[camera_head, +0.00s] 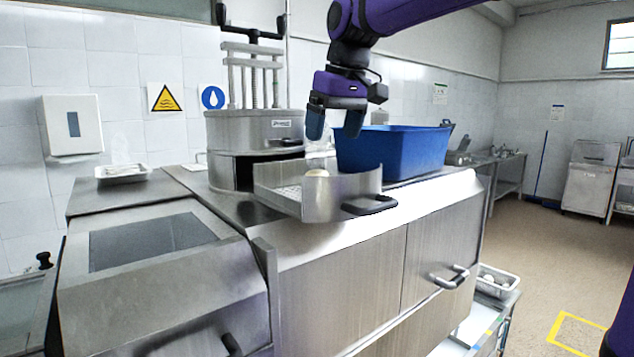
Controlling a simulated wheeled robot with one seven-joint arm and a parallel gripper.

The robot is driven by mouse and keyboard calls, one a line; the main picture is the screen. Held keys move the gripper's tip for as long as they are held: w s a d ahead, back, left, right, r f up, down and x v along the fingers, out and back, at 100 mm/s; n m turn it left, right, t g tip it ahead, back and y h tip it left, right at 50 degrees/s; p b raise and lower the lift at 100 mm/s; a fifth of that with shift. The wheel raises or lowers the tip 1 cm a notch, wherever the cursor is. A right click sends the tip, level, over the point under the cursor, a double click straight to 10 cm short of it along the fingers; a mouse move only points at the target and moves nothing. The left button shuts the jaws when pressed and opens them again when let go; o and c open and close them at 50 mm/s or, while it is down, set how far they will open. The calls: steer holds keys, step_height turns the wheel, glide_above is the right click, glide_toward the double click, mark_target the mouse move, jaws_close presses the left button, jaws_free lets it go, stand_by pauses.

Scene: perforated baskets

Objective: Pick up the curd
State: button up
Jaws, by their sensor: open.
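The curd (317,173) looks like a small pale rounded lump. It lies in the metal drawer-like tray (331,194) with a perforated floor and a black handle. The tray's curved front wall hides the lower part of the curd. My gripper (335,124) hangs above and slightly right of the curd, pointing down. Its two blue fingers are apart with nothing between them. It is clear of the curd and the tray.
A blue bin (395,150) stands just right of the tray, close behind my gripper. A metal press (255,130) with a tall screw stands behind the tray. The counter edge runs in front.

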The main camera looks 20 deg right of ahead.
mark_target(318, 170)
steer(key=w+f, duration=0.2)
steer(key=f, duration=0.1)
steer(key=a+f, duration=0.1)
steer(key=f, duration=0.1)
steer(key=shift+w, duration=0.4)
steer(key=shift+w+x, duration=0.15)
steer(key=shift+x, duration=1.15)
steer(key=shift+w+x, duration=0.15)
steer(key=shift+x, duration=1.2)
steer(key=shift+r, duration=0.15)
steer(key=c, duration=1)
